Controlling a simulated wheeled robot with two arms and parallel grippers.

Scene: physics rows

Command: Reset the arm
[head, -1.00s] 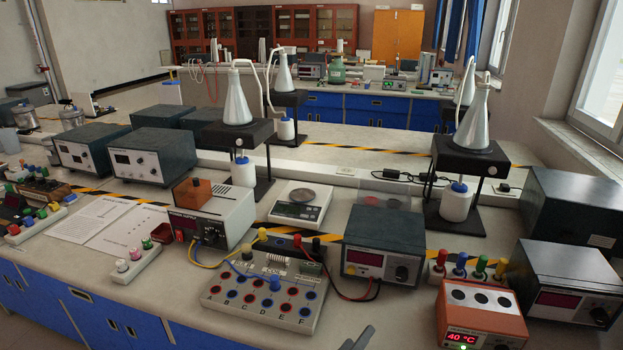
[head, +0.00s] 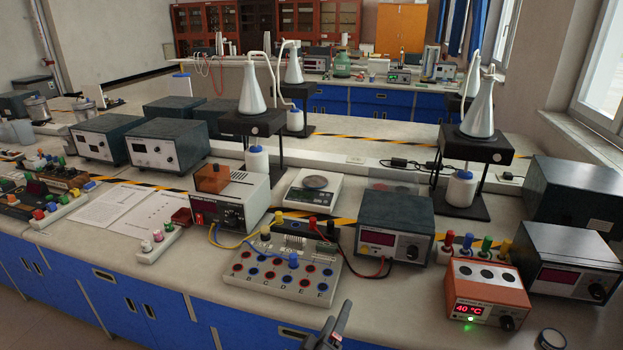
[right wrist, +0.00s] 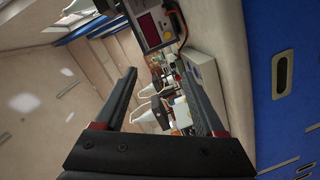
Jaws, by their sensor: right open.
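My right gripper (head: 331,328) shows at the bottom middle of the head view, in front of the bench's front edge and apart from the equipment. In the right wrist view its two dark fingers (right wrist: 160,68) stand wide apart with nothing held between them. My left gripper is in neither view.
The lab bench (head: 215,292) has a terminal board (head: 285,276), a power supply (head: 232,205), a dark meter box (head: 394,226) and an orange heater (head: 486,292) near its front. Flasks on black stands (head: 252,123) rise behind. Blue cabinets (head: 70,280) lie below the bench top.

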